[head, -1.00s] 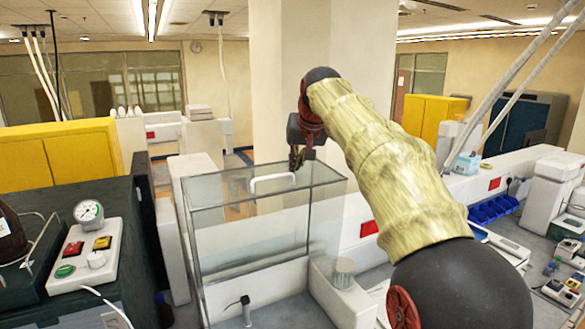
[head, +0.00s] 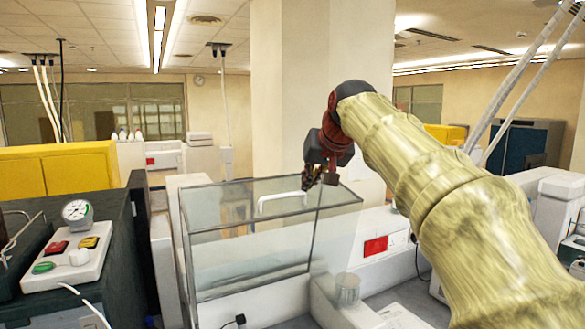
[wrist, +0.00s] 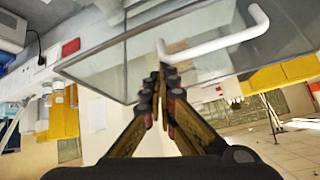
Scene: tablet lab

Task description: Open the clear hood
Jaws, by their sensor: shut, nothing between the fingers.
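The clear hood (head: 245,245) is a glass-panelled box with dark edges, left of centre in the head view. A white bar handle (head: 283,197) is fixed to it near its top; the hood panel and handle (wrist: 220,43) also show in the wrist view. The hood looks closed. My gripper (head: 309,184) is shut and empty at the right end of the handle. In the wrist view the closed fingertips (wrist: 164,72) are just below the handle's left end, outside its loop. I cannot tell whether they touch it.
A dark cabinet (head: 118,262) with a gauge and button panel (head: 68,260) stands to the left. A pillar (head: 282,110) rises behind the hood.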

